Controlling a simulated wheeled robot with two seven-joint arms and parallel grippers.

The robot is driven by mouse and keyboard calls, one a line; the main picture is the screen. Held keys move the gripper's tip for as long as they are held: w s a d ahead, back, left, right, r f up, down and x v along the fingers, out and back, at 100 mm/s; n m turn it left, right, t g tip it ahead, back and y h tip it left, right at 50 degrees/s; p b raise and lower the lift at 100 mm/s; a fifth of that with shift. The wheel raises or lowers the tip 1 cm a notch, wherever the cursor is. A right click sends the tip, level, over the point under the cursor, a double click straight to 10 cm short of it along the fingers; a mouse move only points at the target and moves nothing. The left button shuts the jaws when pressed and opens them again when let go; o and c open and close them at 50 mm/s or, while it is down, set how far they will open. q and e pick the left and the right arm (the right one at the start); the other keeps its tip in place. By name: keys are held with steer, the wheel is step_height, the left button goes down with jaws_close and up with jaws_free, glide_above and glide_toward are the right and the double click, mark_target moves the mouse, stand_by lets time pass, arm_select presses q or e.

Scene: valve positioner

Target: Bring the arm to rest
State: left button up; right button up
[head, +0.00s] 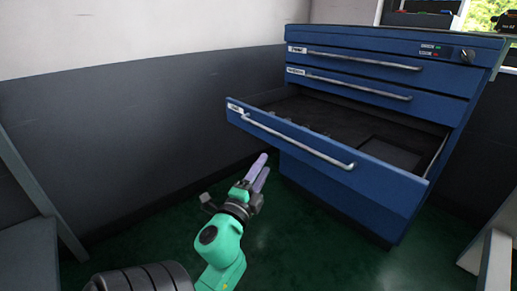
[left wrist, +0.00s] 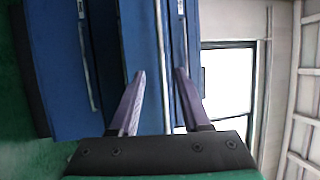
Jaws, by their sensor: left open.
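My left gripper (head: 261,171) is in the lower middle of the head view, in front of the blue drawer cabinet (head: 330,198). Its two purple fingers are apart and nothing is between them. In the left wrist view the gripper (left wrist: 157,75) also shows open and empty, with the blue cabinet beyond it. The fingertips look close to the open drawer's front in the head view, but I cannot tell the exact gap. My right gripper is in neither view.
The cabinet's third drawer (head: 290,135) is pulled out, with its handle bar (head: 300,140) facing me. The two drawers above are shut. A grey wall (head: 130,130) stands at the left. Green floor (head: 300,250) is free around my arm. Grey furniture (head: 30,255) stands at the left edge.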

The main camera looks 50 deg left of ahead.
arm_select(q)
steer(key=shift+b+v, duration=0.3)
steer(key=shift+v, duration=1)
steer(key=shift+f, duration=0.1)
